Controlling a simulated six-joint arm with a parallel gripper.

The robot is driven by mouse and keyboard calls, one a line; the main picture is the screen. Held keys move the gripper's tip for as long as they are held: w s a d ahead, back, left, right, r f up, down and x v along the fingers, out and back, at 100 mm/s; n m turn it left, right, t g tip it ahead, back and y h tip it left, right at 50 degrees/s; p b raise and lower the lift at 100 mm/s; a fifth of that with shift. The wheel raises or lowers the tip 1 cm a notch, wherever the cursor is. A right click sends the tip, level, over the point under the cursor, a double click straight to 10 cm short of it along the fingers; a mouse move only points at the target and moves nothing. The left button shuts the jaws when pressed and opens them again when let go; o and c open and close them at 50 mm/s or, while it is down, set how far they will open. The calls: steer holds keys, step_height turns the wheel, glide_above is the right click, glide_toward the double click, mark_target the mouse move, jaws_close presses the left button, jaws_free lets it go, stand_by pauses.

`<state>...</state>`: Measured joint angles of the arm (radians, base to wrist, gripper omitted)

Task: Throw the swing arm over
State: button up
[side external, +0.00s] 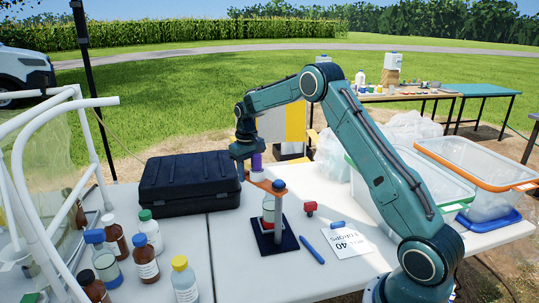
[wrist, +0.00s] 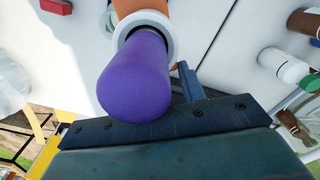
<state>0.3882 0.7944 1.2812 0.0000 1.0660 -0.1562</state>
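My gripper (side external: 250,153) is at the handle, pointing down. In the wrist view one finger (wrist: 190,85) shows right of the handle; the other is hidden, so grip cannot be told.
A black case (side external: 190,184) lies behind and left. Several capped bottles (side external: 147,231) stand front left by a white tube frame (side external: 75,101). A small red object (side external: 310,208), blue pen (side external: 312,249) and paper card (side external: 342,241) lie right. Clear bins (side external: 480,163) are at far right.

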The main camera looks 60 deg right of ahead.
steer(key=shift+d, duration=0.1)
steer(key=s+d+m, duration=0.3)
steer(key=d+m, duration=0.2)
steer(key=shift+d+m, duration=0.4)
steer(key=o, duration=0.3)
steer(key=shift+r, duration=0.1)
step_height(320, 180, up, 14)
steer(key=shift+f, duration=0.15)
stand_by(0.8)
